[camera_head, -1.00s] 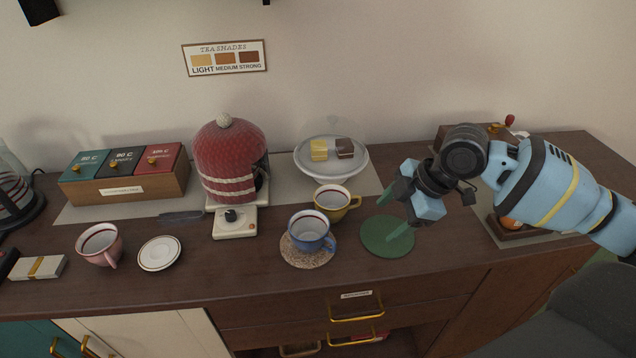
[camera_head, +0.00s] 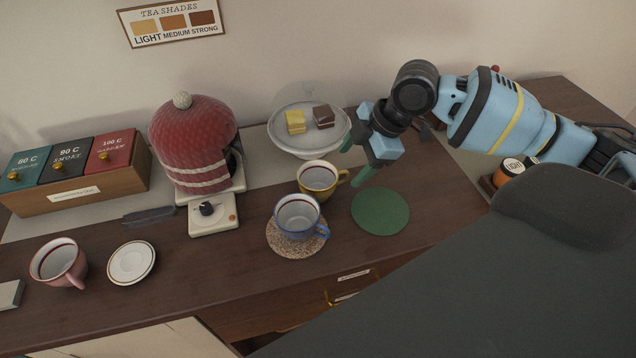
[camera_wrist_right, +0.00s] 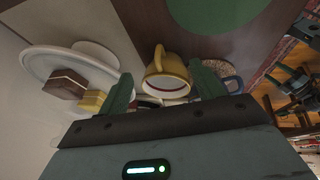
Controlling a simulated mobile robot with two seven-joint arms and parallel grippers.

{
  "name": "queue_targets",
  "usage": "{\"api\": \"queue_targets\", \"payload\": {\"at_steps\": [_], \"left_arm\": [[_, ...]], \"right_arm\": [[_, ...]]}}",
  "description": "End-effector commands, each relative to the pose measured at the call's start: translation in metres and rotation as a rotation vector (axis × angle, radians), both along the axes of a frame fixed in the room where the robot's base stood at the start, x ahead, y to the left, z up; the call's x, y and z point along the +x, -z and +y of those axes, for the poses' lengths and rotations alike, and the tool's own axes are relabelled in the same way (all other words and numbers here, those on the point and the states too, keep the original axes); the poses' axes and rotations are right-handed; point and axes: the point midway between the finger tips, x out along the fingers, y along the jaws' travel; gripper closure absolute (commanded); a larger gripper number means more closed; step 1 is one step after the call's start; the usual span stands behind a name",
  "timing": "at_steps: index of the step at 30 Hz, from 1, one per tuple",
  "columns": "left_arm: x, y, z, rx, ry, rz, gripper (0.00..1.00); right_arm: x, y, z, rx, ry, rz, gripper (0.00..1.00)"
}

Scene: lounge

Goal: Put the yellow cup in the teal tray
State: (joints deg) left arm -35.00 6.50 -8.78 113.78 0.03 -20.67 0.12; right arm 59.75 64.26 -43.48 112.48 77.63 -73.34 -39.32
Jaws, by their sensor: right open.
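The yellow cup (camera_head: 318,179) stands upright on the counter, behind and right of the blue cup, with its handle to the right. In the right wrist view the yellow cup (camera_wrist_right: 168,84) shows between the fingertips, handle towards the top. My right gripper (camera_head: 354,161) is open and empty, just right of the cup's handle and apparently a little above it. Its green fingers also show in the wrist view (camera_wrist_right: 165,88). I cannot make out a teal tray in these views. My left gripper is not in view.
A blue cup (camera_head: 298,217) on a speckled coaster (camera_head: 283,246) is close to the yellow cup. A green round mat (camera_head: 380,212) lies bare at its right. A cake plate (camera_head: 309,148) under a clear dome stands behind. A red cosy (camera_head: 194,145) stands left.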

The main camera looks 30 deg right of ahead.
Motion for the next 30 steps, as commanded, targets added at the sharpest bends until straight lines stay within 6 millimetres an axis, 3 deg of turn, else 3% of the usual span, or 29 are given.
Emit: {"api": "queue_targets", "payload": {"at_steps": [8, 15, 23, 30], "left_arm": [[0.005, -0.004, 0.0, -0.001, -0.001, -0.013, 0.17], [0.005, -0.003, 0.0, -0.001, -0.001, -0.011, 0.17], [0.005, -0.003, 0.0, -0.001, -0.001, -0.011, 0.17], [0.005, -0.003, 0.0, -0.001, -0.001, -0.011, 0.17]], "right_arm": [[0.006, 0.012, 0.01, 0.001, -0.001, 0.001, 0.33], [0.016, 0.039, 0.023, 0.0, 0.001, 0.001, 0.33], [0.018, 0.042, 0.024, -0.001, 0.0, -0.002, 0.33], [0.017, 0.042, 0.024, -0.001, 0.0, -0.002, 0.64]]}}
